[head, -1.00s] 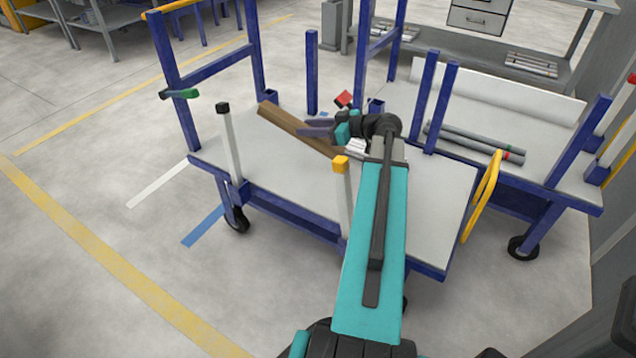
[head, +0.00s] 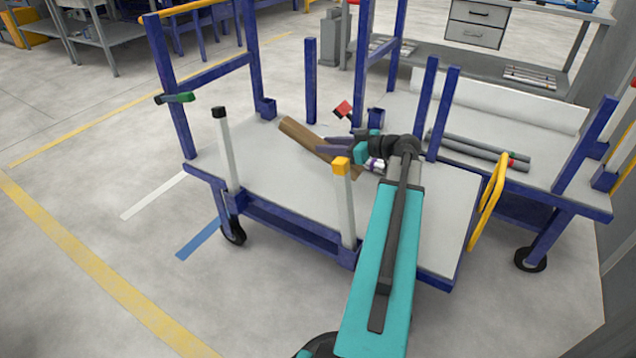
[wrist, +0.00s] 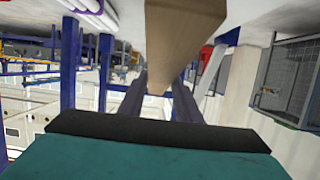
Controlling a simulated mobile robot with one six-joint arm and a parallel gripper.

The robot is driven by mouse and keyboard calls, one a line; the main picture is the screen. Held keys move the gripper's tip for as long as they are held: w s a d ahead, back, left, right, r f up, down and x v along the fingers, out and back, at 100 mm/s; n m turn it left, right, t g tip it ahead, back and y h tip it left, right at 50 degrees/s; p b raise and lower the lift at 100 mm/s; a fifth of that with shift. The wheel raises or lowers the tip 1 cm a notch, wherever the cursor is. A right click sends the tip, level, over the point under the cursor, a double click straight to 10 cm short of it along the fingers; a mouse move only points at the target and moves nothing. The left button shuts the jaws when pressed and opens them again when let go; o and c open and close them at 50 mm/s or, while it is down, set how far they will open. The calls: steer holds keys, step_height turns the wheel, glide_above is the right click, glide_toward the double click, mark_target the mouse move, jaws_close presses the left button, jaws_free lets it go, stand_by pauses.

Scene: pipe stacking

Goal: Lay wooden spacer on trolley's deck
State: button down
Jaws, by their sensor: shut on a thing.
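The wooden spacer (head: 305,137) is a brown beam over the deck of the blue-framed trolley (head: 285,190). It slants from the back left to the front right, its near end just behind the orange-capped post. My gripper (head: 332,146) is shut on the spacer, reaching in from the right. In the wrist view the spacer (wrist: 182,30) runs between the two fingers (wrist: 160,100). I cannot tell whether the spacer touches the deck or hangs a little above it. A light pipe end with purple (head: 376,164) shows beside my gripper, partly hidden.
An orange-capped post (head: 347,205) and a black-capped post (head: 229,150) stand along the trolley's near side. A second trolley behind holds grey pipes (head: 475,148) and a large white pipe (head: 500,100). A yellow handle (head: 488,205) rises at right. The deck's front left is bare.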

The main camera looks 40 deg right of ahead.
mark_target(327, 159)
steer(key=shift+w, duration=0.1)
steer(key=shift+d+f+g+h, duration=0.3)
steer(key=shift+f+g, duration=0.3)
steer(key=shift+f, duration=0.15)
steer(key=shift+s+d+f+g+p, duration=0.25)
steer(key=shift+f+p, duration=0.3)
steer(key=shift+p, duration=0.7)
steer(key=shift+r+g+p, duration=0.2)
steer(key=shift+g+p, duration=0.05)
steer(key=shift+p, duration=0.8)
steer(key=shift+w+a+r+h+p, duration=0.15)
steer(key=shift+r+h+p, duration=0.25)
steer(key=shift+p, duration=0.55)
steer(key=shift+w+a+r+g+p, duration=0.15)
steer(key=shift+a+r+g+p, duration=0.05)
steer(key=shift+r+g+p, duration=0.25)
steer(key=shift+w+a+r+g+p, duration=0.15)
steer(key=shift+a+r+g+p, duration=0.15)
steer(key=shift+p, duration=0.25)
steer(key=shift+w+r, duration=0.1)
steer(key=shift+r, duration=0.05)
steer(key=shift+f+b, duration=0.55)
steer(key=shift+f, duration=2.6)
